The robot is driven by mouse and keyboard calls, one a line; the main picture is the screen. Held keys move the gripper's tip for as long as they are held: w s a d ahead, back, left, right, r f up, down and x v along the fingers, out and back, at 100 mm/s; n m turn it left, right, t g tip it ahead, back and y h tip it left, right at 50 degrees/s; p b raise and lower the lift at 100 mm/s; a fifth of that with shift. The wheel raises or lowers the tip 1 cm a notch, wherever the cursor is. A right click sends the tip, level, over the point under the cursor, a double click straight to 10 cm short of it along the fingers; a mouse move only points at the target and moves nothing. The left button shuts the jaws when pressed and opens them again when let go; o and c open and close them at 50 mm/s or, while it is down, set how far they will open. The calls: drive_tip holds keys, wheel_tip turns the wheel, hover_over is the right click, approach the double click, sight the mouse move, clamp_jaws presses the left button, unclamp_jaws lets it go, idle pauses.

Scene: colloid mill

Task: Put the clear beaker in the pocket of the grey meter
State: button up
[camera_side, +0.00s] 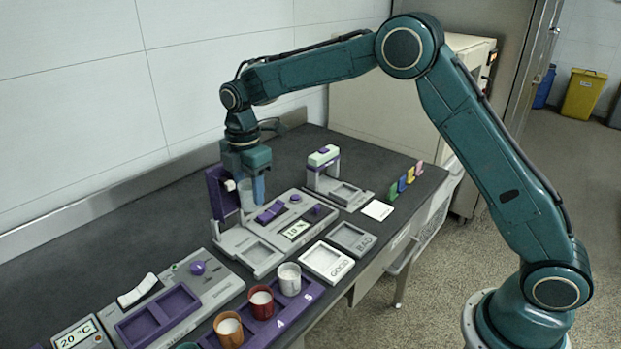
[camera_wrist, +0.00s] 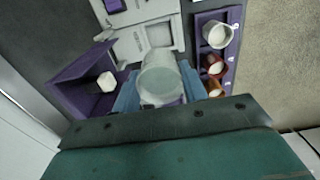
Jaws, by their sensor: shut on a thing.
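The clear beaker (camera_side: 246,196) is between the blue fingers of my gripper (camera_side: 251,192), which is shut on it. In the wrist view the beaker (camera_wrist: 160,75) fills the space between the fingertips (camera_wrist: 158,98). The grey meter (camera_side: 293,226) has purple buttons and a small display that seems to read 19 %. Its square pocket (camera_side: 259,254) is empty, at its front left. In the side view the beaker is held above and behind the pocket. In the wrist view the beaker hides part of the meter's pocket area (camera_wrist: 140,43).
An upright purple panel (camera_side: 221,190) with a white knob stands close left of my gripper. A purple rack with white (camera_side: 289,279), red (camera_side: 262,303) and orange (camera_side: 228,331) cups lies in front. White GOOD (camera_side: 327,261) and grey BAD (camera_side: 352,238) trays sit at right.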

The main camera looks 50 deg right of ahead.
sight(251, 200)
wheel_tip(251, 200, down, 11)
idle(0.3)
drive_tip(key=shift+f, duration=0.1)
drive_tip(key=shift+f, duration=2.05)
drive_tip(key=shift+f, duration=0.1)
drive_tip(key=o, duration=1)
wheel_tip(251, 200, up, 12)
drive_tip(key=shift+f, duration=0.1)
drive_tip(key=shift+r, duration=0.25)
